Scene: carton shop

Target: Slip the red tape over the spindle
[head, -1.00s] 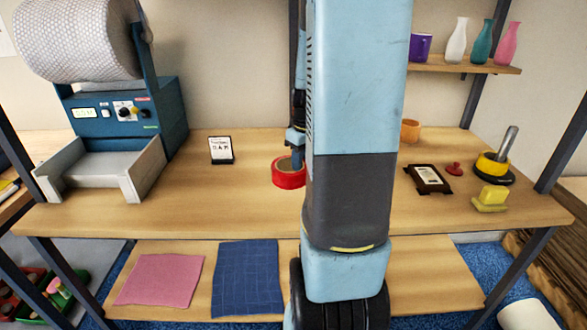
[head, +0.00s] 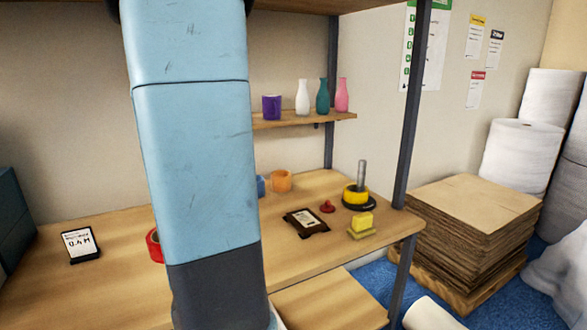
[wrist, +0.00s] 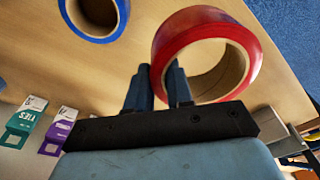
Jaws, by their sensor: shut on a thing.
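My gripper (wrist: 160,85) is shut on the wall of the red tape (wrist: 198,28), with one finger outside the roll and one in its hole. In the head view the red tape (head: 153,246) shows only as a sliver at the left of my arm, and my gripper is hidden. The spindle (head: 362,174) is a grey upright post on a black round base at the right of the bench. A yellow tape roll (head: 355,195) sits around its lower part. The red tape is well to the left of the spindle.
Blue tape (wrist: 66,12) and orange tape (head: 281,182) stand on the bench (head: 110,285). A dark frame (head: 306,222), a red knobbed piece (head: 327,206) and a yellow block (head: 361,223) lie near the spindle. A shelf with vases (head: 303,97) is above.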

